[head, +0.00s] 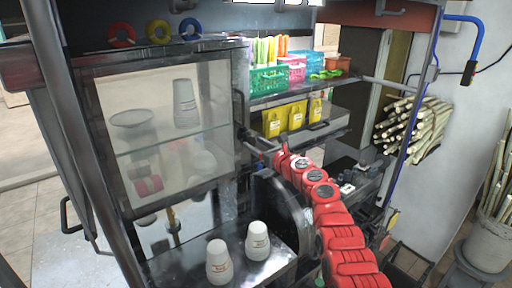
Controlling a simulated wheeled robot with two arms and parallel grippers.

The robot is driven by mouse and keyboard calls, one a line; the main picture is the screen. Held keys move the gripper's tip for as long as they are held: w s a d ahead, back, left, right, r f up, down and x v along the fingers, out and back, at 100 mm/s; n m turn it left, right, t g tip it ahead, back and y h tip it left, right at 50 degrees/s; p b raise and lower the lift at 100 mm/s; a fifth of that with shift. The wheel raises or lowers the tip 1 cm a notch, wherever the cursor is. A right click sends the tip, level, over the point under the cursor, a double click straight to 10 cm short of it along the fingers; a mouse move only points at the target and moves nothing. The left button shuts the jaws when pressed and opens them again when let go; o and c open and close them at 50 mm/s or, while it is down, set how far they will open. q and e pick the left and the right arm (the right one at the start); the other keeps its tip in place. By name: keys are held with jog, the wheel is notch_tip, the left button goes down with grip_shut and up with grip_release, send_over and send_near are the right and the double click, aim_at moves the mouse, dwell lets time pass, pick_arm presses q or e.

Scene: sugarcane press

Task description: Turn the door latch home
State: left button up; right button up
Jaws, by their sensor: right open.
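A metal-framed cabinet with a clear glass door (165,125) stands at left centre. The door looks closed in its frame. A small dark fitting, apparently the door latch (239,103), is on the door's right edge; its exact angle is too small to tell. My right arm, red, reaches in from the bottom right. Its gripper (247,137) is open beside the door's right edge, a little below the latch. I cannot tell whether the fingers touch it. My left gripper is not in view.
Stacked white cups (258,241) stand on the metal counter (190,265) below the door. A shelf (300,90) with coloured baskets is right of the cabinet, above yellow packets (297,115). A sugarcane bundle (412,127) is farther right. Coloured rings (158,31) sit on top.

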jog(key=shift+w+r, duration=0.1)
grip_shut()
dwell(0.4)
